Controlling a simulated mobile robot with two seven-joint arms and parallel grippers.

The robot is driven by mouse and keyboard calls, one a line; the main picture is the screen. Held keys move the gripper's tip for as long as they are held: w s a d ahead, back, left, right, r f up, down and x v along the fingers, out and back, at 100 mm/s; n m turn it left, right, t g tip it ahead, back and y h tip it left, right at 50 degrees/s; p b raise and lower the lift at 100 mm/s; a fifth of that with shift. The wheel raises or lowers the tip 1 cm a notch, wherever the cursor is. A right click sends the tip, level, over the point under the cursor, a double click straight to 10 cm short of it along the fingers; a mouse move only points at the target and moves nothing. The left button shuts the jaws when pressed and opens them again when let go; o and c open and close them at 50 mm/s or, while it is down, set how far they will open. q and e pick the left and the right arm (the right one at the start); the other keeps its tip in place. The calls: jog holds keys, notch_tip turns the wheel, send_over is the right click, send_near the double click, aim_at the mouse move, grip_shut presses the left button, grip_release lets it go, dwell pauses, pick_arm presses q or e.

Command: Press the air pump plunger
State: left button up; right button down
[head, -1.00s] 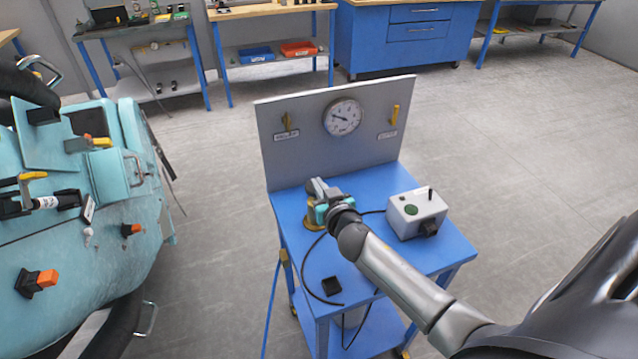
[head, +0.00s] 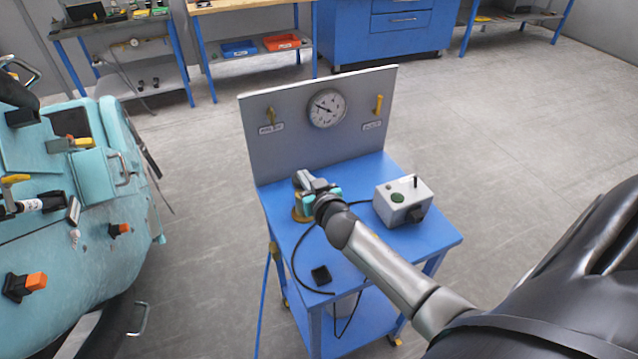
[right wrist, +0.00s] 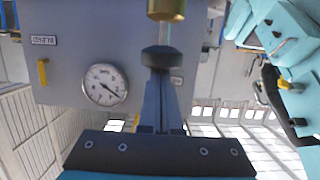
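The air pump shows as a brass base (head: 298,214) on the blue cart, largely hidden by my right gripper (head: 306,182) in the head view. In the right wrist view, which appears upside down, a brass pump body (right wrist: 166,8) has a short pale rod (right wrist: 165,36) and a dark round plunger knob (right wrist: 163,58). My right gripper's fingers (right wrist: 160,82) are together and point at the knob, their tips at or very near it; I cannot tell whether they touch. The knob is not between the fingers. My left gripper is not in view.
A grey panel with a round gauge (head: 326,108) and yellow valve levers stands at the cart's back. A grey control box (head: 403,203) with a green button stands to the right on the cart (head: 372,256). A black cable crosses the cart top. A teal coaster car (head: 75,255) is at left.

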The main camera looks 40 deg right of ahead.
jog(key=r+p+v, duration=0.1)
jog(key=r+v, duration=0.1)
jog(key=v, duration=0.8)
jog(key=shift+w, duration=0.1)
dwell(0.6)
